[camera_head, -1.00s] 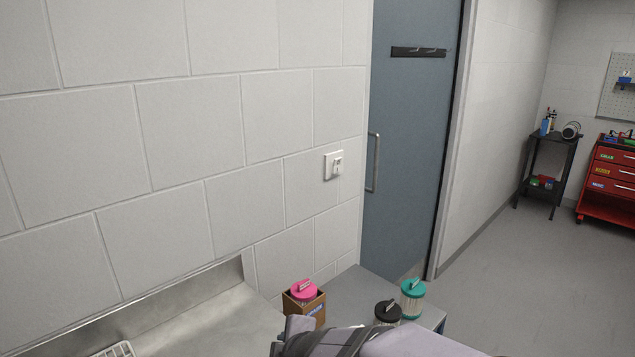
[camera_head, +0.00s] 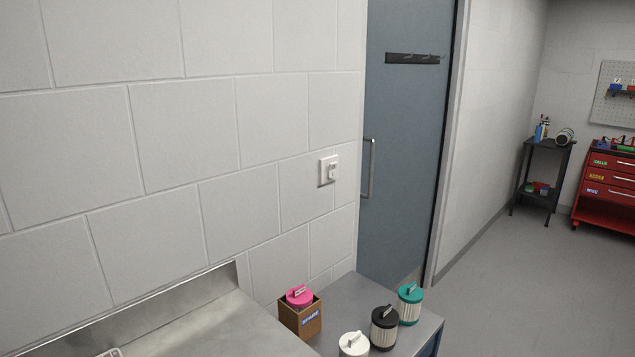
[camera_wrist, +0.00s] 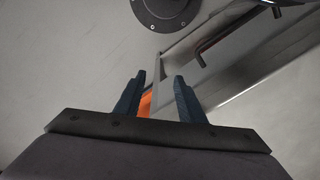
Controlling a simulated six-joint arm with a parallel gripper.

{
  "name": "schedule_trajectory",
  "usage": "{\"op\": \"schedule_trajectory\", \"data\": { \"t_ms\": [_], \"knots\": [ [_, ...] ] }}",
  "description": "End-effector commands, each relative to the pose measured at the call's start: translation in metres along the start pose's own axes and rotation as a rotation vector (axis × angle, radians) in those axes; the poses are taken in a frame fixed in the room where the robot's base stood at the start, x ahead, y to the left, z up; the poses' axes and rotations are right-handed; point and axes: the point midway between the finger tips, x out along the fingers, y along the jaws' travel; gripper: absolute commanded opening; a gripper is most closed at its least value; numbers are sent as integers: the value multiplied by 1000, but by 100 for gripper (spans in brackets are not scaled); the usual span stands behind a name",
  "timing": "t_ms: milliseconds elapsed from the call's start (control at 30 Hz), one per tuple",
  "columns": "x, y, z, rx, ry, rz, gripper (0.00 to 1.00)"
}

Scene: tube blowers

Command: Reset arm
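My gripper (camera_wrist: 158,98) shows in the wrist view, with its two dark fingers apart and nothing between the tips. An orange patch shows behind the fingers, and I cannot tell what it belongs to. My gripper is not in the head view. There, a pink-topped canister (camera_head: 299,296) sits in a cardboard box (camera_head: 301,318). A white canister (camera_head: 354,345), a black-topped canister (camera_head: 383,328) and a teal-topped canister (camera_head: 410,304) stand on the grey surface to its right. The white one is cut off by the bottom edge.
A metal counter (camera_head: 215,325) with a raised back edge runs along the block wall at lower left. A blue-grey door (camera_head: 405,150) stands behind. A black side table (camera_head: 541,170) and red drawer cabinet (camera_head: 605,190) are at far right. The floor between is clear.

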Motion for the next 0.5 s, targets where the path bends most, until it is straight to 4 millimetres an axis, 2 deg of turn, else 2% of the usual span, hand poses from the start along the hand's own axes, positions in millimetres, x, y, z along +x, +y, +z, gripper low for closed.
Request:
{"op": "schedule_trajectory", "data": {
  "t_ms": [33, 167, 500],
  "knots": [
    [-24, 0, -1, -4, 3, 1, 36],
    [-50, 0, -1, -8, 2, 2, 36],
    [-138, -1, -1, -12, 3, 3, 36]
  ]
}}
